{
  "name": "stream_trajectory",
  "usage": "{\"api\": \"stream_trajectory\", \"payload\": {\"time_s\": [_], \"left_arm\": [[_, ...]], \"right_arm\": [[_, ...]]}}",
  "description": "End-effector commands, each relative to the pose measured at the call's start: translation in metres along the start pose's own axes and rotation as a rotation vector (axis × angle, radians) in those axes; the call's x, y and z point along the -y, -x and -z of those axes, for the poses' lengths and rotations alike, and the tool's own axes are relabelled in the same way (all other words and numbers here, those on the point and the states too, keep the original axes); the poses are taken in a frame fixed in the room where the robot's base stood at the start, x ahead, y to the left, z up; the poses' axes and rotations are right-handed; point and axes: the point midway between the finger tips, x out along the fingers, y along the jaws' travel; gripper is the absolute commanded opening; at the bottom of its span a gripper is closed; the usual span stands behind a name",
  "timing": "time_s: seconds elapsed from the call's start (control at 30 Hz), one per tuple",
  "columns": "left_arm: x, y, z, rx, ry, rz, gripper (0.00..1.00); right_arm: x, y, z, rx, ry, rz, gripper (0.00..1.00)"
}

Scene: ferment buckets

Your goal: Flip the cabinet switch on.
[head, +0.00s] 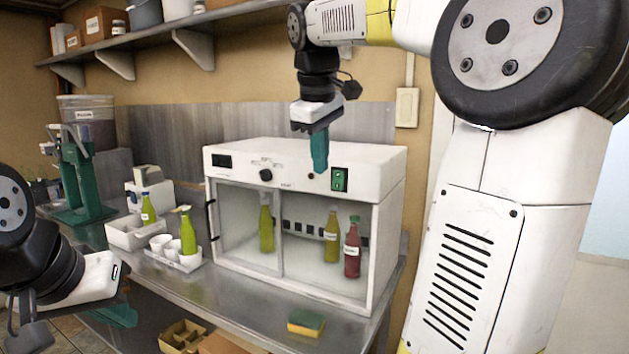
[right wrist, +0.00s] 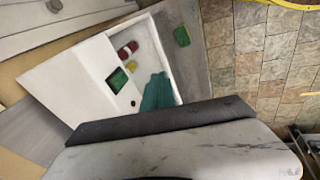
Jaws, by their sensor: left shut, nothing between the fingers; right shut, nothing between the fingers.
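The white cabinet (head: 375,165) stands on the steel bench, with bottles behind its clear front. Its green switch (head: 340,179) is at the right of the top front panel; whether it is on or off is too small to tell. A dark knob (head: 265,175) and a small display (head: 222,161) are further left. My right gripper (head: 319,165) is shut and empty, teal fingertips pointing down just left of the switch. In the right wrist view the fingertips (right wrist: 158,92) show beside the green switch (right wrist: 118,80), apart from it in the picture. My left gripper (head: 112,315) is shut and empty, low at the left.
A sponge (head: 306,322) lies at the bench's front edge. A white tray (head: 175,259) with cups and a bottle stands left of the cabinet. A green capping stand (head: 80,175) and a bucket (head: 88,122) are further left. A shelf (head: 190,25) runs above.

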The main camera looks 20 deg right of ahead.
Motion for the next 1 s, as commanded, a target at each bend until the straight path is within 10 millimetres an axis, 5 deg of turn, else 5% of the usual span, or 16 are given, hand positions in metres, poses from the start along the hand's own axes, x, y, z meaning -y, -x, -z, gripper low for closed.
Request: {"api": "stream_trajectory", "payload": {"time_s": [0.23, 0.7, 1.0], "left_arm": [[0.0, 0.0, 0.0, 0.0, 0.0, 0.0, 0.0], [0.0, 0.0, 0.0, 0.0, 0.0, 0.0, 0.0], [0.0, 0.0, 0.0, 0.0, 0.0, 0.0, 0.0]], "right_arm": [[-0.035, 0.013, 0.022, 0.093, 0.108, -0.024, 0.0], [-0.04, 0.015, 0.025, 0.111, 0.127, -0.026, 0.0], [-0.04, -0.018, 0.021, 0.113, 0.126, -0.024, 0.0]]}}
